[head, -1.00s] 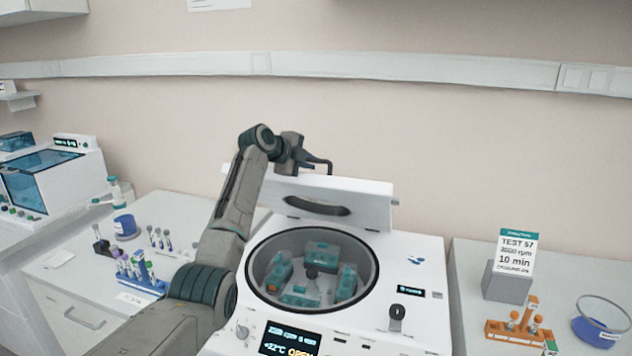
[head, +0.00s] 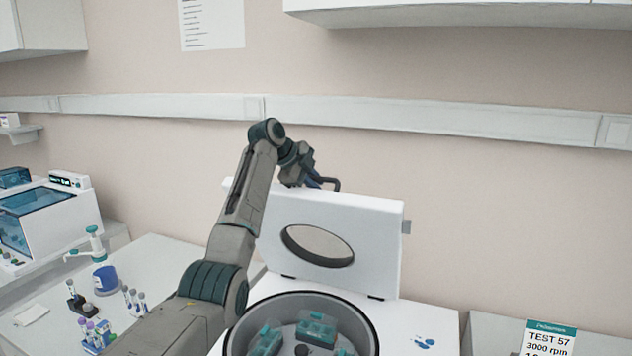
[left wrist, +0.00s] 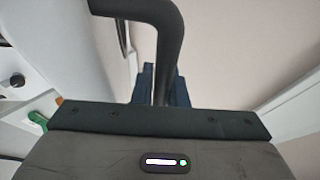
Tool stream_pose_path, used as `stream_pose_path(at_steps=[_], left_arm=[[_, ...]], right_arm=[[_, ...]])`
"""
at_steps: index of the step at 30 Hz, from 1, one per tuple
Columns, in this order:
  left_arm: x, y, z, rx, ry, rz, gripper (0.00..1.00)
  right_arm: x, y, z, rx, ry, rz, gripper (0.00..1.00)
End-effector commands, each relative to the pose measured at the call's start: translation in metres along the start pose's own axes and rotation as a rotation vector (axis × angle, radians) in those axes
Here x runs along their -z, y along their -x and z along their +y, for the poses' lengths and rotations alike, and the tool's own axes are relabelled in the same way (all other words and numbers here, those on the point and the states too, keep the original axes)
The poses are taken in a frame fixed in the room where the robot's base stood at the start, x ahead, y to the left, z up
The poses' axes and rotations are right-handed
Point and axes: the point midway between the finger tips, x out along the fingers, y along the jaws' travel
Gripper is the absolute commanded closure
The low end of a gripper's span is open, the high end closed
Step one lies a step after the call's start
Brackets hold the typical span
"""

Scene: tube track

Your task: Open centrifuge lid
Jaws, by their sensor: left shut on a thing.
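The white centrifuge lid (head: 375,238) stands raised and nearly upright at the back of the centrifuge (head: 378,312), with an oval window in it. The round chamber (head: 232,340) below is open, with teal tube holders inside. My left gripper (head: 322,183) is at the lid's top edge, shut on the dark lid handle (head: 336,184). In the left wrist view the dark bent bar of the handle (left wrist: 170,50) runs down between the fingers (left wrist: 160,88). The chamber's lower part and the front panel are outside the head view. My right gripper is not in view.
On the left bench are a tube rack (head: 92,338), a blue container (head: 106,279) and a white device with a blue window (head: 40,215). A TEST 57 card (head: 548,340) stands at the lower right. A wall rail (head: 400,112) and a cabinet (head: 460,14) are behind and above.

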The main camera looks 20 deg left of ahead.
Motion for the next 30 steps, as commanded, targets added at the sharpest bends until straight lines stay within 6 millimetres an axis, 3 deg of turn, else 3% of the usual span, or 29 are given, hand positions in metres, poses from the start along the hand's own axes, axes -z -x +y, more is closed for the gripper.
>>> stream_pose_path(at_steps=[10,11,12,21,26,30], left_arm=[[0.000,-0.004,0.003,-0.008,0.003,0.003,1.00],[0.000,-0.004,0.003,-0.008,0.003,0.003,0.82],[0.000,-0.003,0.003,-0.008,0.003,0.002,0.78],[-0.001,0.000,0.002,-0.003,0.001,0.001,0.78],[-0.002,0.017,0.003,0.001,0.001,0.000,0.78],[-0.003,0.045,0.003,0.001,0.000,0.000,0.78]], right_arm=[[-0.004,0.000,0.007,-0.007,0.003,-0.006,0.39],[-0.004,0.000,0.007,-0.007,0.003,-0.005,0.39],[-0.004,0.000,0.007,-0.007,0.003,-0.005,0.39],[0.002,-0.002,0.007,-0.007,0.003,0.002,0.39],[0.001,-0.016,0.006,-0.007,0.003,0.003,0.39],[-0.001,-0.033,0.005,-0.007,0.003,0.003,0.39]])
